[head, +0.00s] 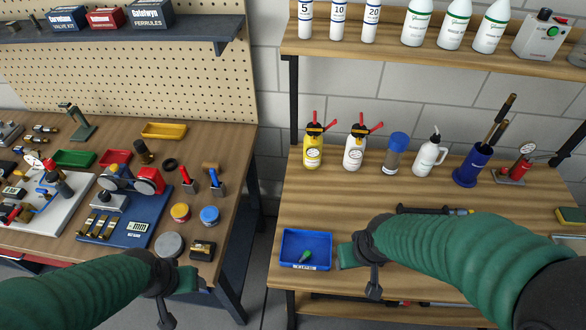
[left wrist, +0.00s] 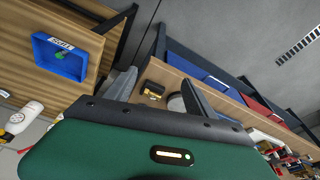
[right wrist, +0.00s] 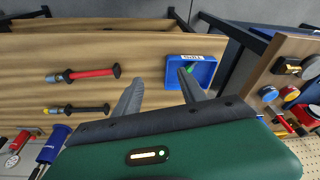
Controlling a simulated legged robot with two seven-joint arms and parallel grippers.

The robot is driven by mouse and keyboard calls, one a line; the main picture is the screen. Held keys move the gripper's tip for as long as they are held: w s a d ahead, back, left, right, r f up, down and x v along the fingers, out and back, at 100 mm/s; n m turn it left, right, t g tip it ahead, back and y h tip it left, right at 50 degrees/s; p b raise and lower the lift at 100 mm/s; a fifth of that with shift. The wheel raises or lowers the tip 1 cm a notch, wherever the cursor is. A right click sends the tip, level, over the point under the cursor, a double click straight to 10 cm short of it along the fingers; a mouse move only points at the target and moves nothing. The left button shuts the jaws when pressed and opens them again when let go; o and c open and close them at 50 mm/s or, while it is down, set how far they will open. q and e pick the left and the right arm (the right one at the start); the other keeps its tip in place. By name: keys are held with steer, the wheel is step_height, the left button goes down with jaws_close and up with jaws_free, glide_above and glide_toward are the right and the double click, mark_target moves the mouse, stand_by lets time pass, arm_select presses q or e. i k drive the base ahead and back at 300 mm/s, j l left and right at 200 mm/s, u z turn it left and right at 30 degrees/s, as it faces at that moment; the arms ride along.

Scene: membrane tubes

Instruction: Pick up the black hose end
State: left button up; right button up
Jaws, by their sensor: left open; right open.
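A black rod-like piece with a yellow band (head: 430,211) lies on the right bench, partly behind my right arm. In the right wrist view the black piece (right wrist: 88,110) lies left of the fingers, apart from them. A similar piece with a red shaft (right wrist: 92,72) lies beside it. I cannot tell for sure which part is the black hose end. My right gripper (right wrist: 160,92) is open and empty above the right bench, near the blue tray (head: 284,250). My left gripper (left wrist: 158,92) is open and empty near the front of the left bench.
The blue tray holds a small green item (head: 305,256). Spray bottles (head: 313,152), a white bottle (head: 428,157) and a blue holder (head: 470,168) stand along the right bench's back. The left bench (head: 225,150) is crowded with tools. A gap separates the benches.

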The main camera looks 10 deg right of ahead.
mark_target(444, 210)
steer(key=l+z, duration=0.2)
steer(key=z, duration=1.35)
steer(key=i+l+u, duration=0.4)
steer(key=l, duration=0.15)
steer(key=i+l+u, duration=0.4)
steer(key=l, duration=0.25)
steer(key=i+l+u, duration=0.2)
steer(key=l, duration=0.15)
steer(key=k, duration=0.1)
